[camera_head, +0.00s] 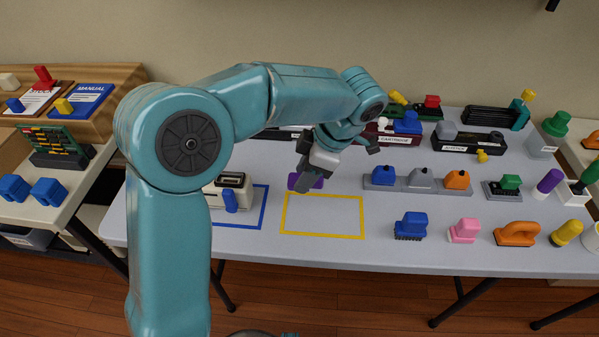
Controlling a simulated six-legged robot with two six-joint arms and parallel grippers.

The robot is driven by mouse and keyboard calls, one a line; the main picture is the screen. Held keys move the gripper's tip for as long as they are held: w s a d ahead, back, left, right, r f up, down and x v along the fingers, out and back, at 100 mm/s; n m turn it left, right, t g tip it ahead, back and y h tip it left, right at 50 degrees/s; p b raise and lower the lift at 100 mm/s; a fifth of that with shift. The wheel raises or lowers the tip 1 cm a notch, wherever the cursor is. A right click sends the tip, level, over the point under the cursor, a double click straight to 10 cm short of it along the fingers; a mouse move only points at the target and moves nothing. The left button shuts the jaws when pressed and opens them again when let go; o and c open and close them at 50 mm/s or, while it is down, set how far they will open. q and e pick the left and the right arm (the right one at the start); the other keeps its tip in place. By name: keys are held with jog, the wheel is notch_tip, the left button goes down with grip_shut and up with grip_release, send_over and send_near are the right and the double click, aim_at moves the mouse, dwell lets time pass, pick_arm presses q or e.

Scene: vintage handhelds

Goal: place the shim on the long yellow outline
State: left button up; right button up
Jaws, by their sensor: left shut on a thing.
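The long yellow outline (322,235) is a rectangle on the grey table's front half, and its inside looks bare. My left gripper (305,182) reaches over the table from the left, pointing down near the outline's back left corner. It is shut on a small purple block (296,181), partly hidden by the fingers. I cannot tell for sure that this block is the shim, or whether it touches the table. My right gripper is not in view.
A cream device (231,182) with a blue part stands by a blue outline (263,212) to the left. A grey rack (400,184) with coloured pieces is to the right. A blue brush (411,225) stands right of the yellow outline. Black devices line the back of the table.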

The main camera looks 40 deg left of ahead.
aim_at(299, 209)
pick_arm(q)
jog(key=shift+w+f, duration=0.2)
jog(key=shift+f, duration=0.15)
jog(key=shift+s+r, duration=0.1)
jog(key=shift+f+b, duration=0.6)
notch_tip(299, 209, down, 7)
jog(key=b, duration=0.5)
jog(key=shift+r+b, duration=0.15)
jog(key=shift+b, duration=0.25)
jog(key=shift+f+b, duration=0.5)
jog(key=shift+f, duration=0.1)
jog(key=o, duration=1.6)
jog(key=shift+o, duration=0.2)
